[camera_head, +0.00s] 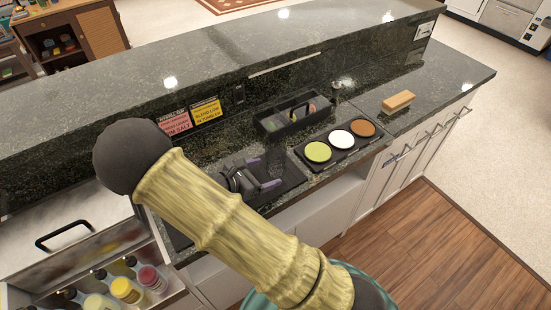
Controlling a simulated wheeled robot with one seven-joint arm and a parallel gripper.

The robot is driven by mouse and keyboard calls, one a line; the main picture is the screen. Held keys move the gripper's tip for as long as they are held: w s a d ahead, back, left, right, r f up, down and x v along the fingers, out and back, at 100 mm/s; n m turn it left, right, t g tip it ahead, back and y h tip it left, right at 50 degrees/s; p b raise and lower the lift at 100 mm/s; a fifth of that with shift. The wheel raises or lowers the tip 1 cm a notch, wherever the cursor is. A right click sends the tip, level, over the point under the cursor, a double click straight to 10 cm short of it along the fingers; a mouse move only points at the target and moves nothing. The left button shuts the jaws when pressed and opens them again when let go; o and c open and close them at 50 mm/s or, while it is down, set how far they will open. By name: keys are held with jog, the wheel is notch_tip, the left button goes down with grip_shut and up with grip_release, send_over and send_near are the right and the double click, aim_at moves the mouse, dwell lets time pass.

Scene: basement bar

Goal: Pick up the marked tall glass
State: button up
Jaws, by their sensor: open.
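My gripper (264,173) is open, with two purple-tipped fingers, low over a dark mat on the lower bar counter. A faint, clear, upright shape that looks like a tall glass (278,157) stands just beyond the fingertips. It is see-through against the dark stone, and I cannot make out a mark on it. I cannot tell whether its base is between the fingers or just past them. My yellow arm covers the near part of the counter and part of the mat.
A black caddy (291,124) stands right of the glass, near the raised ledge. A wooden-topped brush (398,102) is farther right. Bottles (127,291) stand at lower left. Two signs (206,112) lean behind.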

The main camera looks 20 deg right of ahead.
aim_at(268, 171)
jog(key=x, duration=0.3)
jog(key=shift+w+d+f, duration=0.15)
jog(key=shift+w+d, duration=0.05)
jog(key=c, duration=1.2)
